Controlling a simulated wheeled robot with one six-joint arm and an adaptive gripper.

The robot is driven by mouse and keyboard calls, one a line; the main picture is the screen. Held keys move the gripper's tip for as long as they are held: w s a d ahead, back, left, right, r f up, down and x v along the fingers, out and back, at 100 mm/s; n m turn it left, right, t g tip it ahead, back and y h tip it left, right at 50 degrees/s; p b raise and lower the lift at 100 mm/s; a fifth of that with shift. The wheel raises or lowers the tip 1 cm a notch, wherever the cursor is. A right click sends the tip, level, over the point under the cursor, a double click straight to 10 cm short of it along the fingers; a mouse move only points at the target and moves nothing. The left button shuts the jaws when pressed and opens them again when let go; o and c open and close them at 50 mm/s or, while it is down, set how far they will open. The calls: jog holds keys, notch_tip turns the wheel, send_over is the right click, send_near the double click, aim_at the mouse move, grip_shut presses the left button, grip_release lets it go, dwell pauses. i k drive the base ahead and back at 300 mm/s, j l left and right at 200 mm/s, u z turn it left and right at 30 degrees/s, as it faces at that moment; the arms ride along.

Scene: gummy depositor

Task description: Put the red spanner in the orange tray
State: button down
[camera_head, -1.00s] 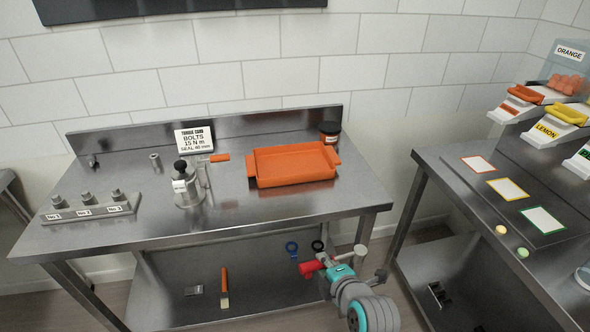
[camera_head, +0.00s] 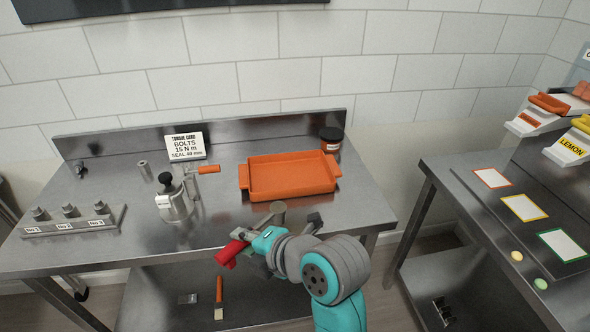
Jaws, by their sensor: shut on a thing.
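The red spanner (camera_head: 229,253) is at the end of my gripper (camera_head: 244,240), which is shut on it. I see only part of the spanner as a short red shape; the rest is hidden by the gripper or too small to tell. My gripper is by the front edge of the steel bench, in front of the orange tray in the picture. The orange tray (camera_head: 291,191) lies on the bench top, right of centre, and looks empty. The spanner is apart from the tray.
A metal device with a black knob (camera_head: 174,196) and an orange-handled lever (camera_head: 208,169) stands left of the tray. A dark jar (camera_head: 331,138) is behind the tray's right corner. A labelled block (camera_head: 73,221) is at left; a brush (camera_head: 219,296) lies below.

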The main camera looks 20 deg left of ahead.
aim_at(304, 176)
jog(key=i, duration=1.15)
